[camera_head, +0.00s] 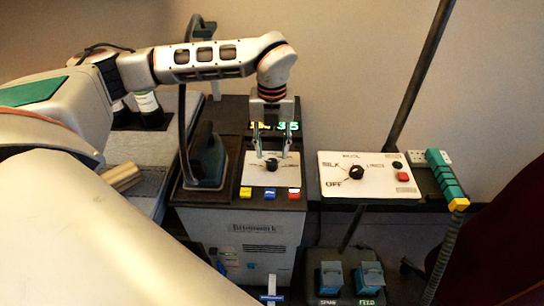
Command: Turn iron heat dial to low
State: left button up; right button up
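A white panel (251,176) with a small black dial (270,165) sits on top of the grey cabinet. My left gripper (271,154) points down over this panel. Its two fingers are apart, one on each side of the dial in the picture; I cannot tell whether they touch it. A second white panel (336,187) to the right carries a larger black dial (357,172) with fabric words and OFF around it. That dial's exact setting is too small to read. A dark teal iron (207,157) stands left of the gripper. My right gripper is not in view.
A lit display (288,126) is behind the gripper. Coloured buttons (270,193) line the cabinet's front edge. A dark pole (408,95) rises behind. Two blue pedals (350,278) are below.

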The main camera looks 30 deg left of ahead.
aim_at(272, 161)
pick_arm(q)
notch_tip(272, 161, up, 8)
dwell(0.8)
